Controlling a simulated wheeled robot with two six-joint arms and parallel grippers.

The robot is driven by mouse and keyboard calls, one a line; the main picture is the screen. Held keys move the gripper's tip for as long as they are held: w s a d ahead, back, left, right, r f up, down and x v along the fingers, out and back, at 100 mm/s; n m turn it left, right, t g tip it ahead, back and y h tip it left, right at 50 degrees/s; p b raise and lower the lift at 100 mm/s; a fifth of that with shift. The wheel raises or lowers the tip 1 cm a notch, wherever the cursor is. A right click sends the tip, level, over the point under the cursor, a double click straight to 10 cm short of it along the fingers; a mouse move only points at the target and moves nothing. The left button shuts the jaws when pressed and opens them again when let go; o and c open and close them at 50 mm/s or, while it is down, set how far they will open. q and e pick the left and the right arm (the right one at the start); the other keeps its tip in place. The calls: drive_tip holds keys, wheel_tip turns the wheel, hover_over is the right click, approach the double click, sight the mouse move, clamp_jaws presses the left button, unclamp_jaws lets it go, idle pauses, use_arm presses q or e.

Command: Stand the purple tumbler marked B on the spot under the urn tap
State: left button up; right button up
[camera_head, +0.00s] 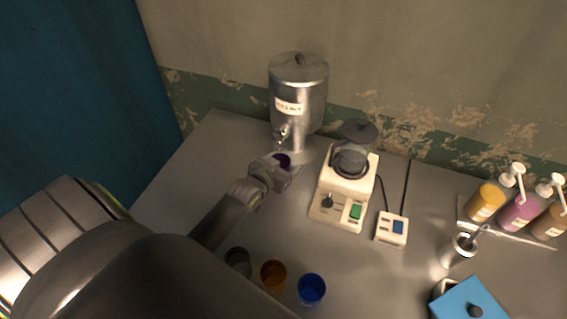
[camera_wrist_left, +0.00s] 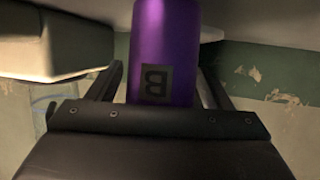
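The purple tumbler (camera_head: 282,161) is in front of the urn's base in the head view. In the left wrist view the purple tumbler (camera_wrist_left: 163,50) fills the middle, with a dark square marked B on its side. My left gripper (camera_head: 276,170) is at the tumbler, its fingers on either side of it; it appears shut on it. The metal urn (camera_head: 298,95) stands at the back, with its tap (camera_head: 282,134) just above and behind the tumbler. The spot under the tap is largely hidden by the tumbler and gripper. My right gripper is not in view.
Grey, orange (camera_head: 273,276) and blue (camera_head: 311,289) tumblers stand at the front. Pump bottles (camera_head: 520,211), a metal cup (camera_head: 459,249) and a blue-lidded box (camera_head: 470,300) are right.

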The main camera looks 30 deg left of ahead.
use_arm(q)
drive_tip(key=shift+r, duration=0.15)
drive_tip(key=b+v, duration=0.1)
drive_tip(key=v, duration=1.1)
idle(0.5)
